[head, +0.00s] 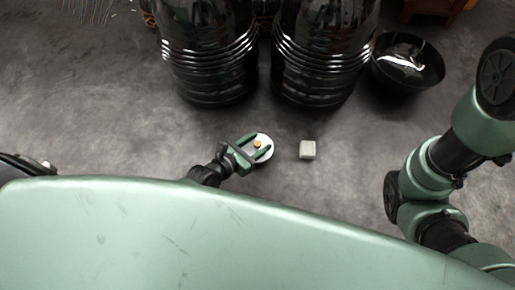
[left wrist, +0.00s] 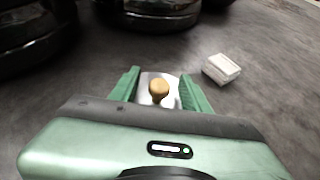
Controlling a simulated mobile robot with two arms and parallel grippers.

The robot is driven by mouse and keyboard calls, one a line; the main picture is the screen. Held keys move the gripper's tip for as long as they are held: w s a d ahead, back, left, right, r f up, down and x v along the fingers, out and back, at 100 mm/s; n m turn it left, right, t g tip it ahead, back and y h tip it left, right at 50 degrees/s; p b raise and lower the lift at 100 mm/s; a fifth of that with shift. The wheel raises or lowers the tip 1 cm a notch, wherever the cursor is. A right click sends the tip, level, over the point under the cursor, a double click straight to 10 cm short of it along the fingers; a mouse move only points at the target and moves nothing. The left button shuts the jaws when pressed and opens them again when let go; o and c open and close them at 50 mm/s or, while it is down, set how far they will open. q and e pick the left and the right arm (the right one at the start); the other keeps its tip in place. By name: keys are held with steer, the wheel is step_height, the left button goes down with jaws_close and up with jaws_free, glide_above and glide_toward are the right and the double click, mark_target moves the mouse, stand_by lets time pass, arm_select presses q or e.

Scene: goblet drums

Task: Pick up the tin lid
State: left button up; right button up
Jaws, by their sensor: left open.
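The tin lid (head: 266,153) is a pale round disc with a small tan knob in its middle. It lies on the grey floor in the head view, just in front of the black drums. In the left wrist view the lid (left wrist: 149,78) and its knob (left wrist: 158,89) show between my green fingers. My left gripper (head: 258,147) is open, with one finger on each side of the knob. The fingers cover part of the lid. I cannot tell whether they touch the knob. My right arm shows at the right, but its gripper is not in view.
A small white box (head: 307,150) sits on the floor to the right of the lid; it also shows in the left wrist view (left wrist: 221,68). Two glossy black drums (head: 211,62) (head: 318,62) stand behind. A black bowl (head: 408,68) is at the back right.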

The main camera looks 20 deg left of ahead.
arm_select(q)
jaws_close()
